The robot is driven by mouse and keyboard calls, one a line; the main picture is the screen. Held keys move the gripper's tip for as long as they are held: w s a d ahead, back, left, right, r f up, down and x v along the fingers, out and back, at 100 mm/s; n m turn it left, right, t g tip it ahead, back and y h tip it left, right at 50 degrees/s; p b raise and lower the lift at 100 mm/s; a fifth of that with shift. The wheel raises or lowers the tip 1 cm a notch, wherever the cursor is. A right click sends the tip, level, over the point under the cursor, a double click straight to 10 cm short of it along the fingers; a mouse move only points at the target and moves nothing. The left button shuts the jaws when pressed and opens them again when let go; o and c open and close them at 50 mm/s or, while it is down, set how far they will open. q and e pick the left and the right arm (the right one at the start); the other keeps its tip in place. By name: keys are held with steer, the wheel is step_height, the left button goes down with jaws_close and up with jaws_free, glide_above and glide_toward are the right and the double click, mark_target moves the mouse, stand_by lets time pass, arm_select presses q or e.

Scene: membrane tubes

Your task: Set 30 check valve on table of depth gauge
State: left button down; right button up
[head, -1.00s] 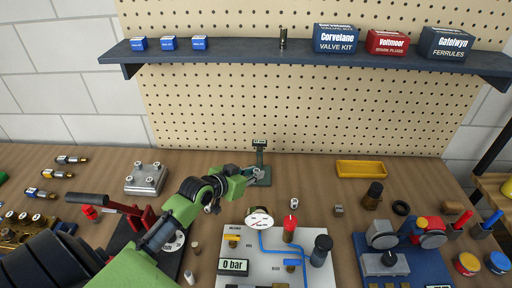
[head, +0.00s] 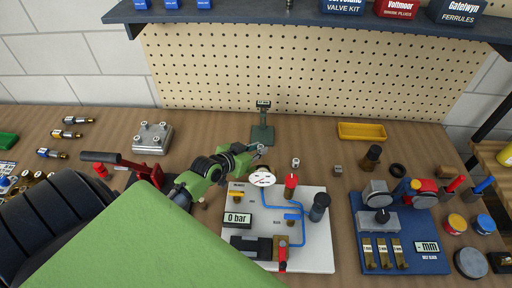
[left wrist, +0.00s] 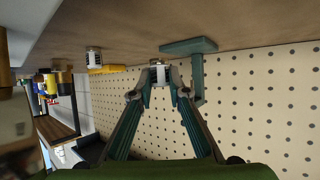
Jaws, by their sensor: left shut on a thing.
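The depth gauge is a dark green stand (head: 263,134) with a small display on its column, at the back of the table. Its green base (left wrist: 188,46) shows upside down in the left wrist view, close behind my fingertips. My left gripper (head: 262,151) is just in front of the base in the head view. It is shut on a small metal check valve (left wrist: 158,73) with a pale band, held between the fingertips in the left wrist view. Any marking on it is too small to read. The valve is apart from the base. My right gripper is not in view.
A similar small metal fitting (head: 296,162) stands to the right of my gripper. The grey gauge panel (head: 318,255) with blue tubing is nearer. A yellow tray (head: 362,131) lies at the back right, and a metal block (head: 152,138) at the left. The pegboard rises behind.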

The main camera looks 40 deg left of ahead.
mark_target(260, 136)
arm_select(q)
steer(key=w, duration=0.1)
steer(key=f+b, duration=0.1)
steer(key=w+b, duration=0.1)
steer(key=shift+w+a+f, duration=0.25)
steer(key=shift+w+a, duration=0.1)
steer(key=shift+w+a+f+b, duration=0.25)
steer(key=shift+w+a+b, duration=0.4)
steer(key=shift+b, duration=0.35)
steer(key=shift+w+a, duration=0.2)
steer(key=shift+w+a+b, duration=0.3)
steer(key=shift+w+b, duration=0.05)
steer(key=shift+w, duration=0.15)
steer(key=shift+w+a+b, duration=0.25)
steer(key=shift+w+b, duration=0.1)
steer(key=shift+w, duration=0.1)
steer(key=shift+w+a+f+b, duration=0.1)
steer(key=shift+w+a+b, duration=0.4)
steer(key=shift+w+b, duration=0.25)
steer(key=shift+w+a+f+b, duration=0.1)
steer(key=shift+w+a+b, duration=0.4)
steer(key=shift+w, duration=0.3)
steer(key=shift+w+a+r, duration=0.15)
steer(key=shift+w, duration=0.1)
